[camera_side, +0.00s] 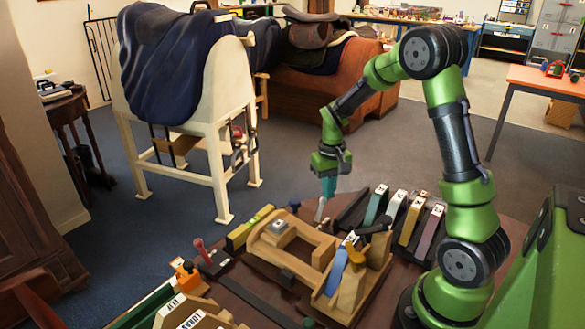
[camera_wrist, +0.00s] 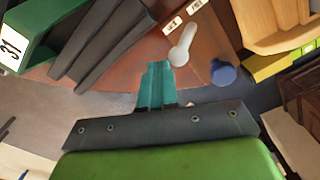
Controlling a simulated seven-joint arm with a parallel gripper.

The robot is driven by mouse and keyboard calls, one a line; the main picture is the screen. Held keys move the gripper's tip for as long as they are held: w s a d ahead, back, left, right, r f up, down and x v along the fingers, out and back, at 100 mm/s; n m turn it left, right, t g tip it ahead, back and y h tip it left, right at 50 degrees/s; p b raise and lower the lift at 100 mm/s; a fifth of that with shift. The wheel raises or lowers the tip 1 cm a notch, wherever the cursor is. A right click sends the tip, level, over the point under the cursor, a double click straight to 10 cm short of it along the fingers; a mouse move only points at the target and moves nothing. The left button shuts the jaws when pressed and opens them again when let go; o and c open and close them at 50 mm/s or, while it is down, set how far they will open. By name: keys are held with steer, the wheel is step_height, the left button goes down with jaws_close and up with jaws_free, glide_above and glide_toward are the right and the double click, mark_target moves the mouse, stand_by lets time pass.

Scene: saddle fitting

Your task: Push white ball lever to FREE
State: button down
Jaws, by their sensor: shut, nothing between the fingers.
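The white ball lever (camera_wrist: 182,44) shows in the wrist view as a pale rod with a rounded end, just beyond and right of my fingertips. In the side view a pale rod (camera_side: 320,210) stands just below my fingers and seems to be the same lever. My gripper (camera_side: 328,194) is shut and empty, with its teal fingers pointing down; in the wrist view its tips (camera_wrist: 157,66) are close to the lever, but I cannot tell if they touch. Small white labels (camera_wrist: 172,25) lie beyond the lever; their words are too small to read.
A blue knob (camera_wrist: 222,72) stands right of the lever. A wooden fixture (camera_side: 295,245) is in front of the lever in the side view. Dark racks with coloured, labelled blocks (camera_side: 400,212) stand to the right. A red-handled piece (camera_side: 205,255) is at left.

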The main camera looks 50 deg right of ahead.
mark_target(321, 201)
steer(key=shift+f, duration=0.6)
steer(key=shift+a, duration=0.2)
stand_by(0.4)
steer(key=shift+a+f, duration=0.15)
steer(key=shift+a, duration=1.55)
steer(key=shift+d, duration=0.1)
steer(key=shift+d+r, duration=0.2)
steer(key=shift+d, duration=0.55)
steer(key=shift+r, duration=3.5)
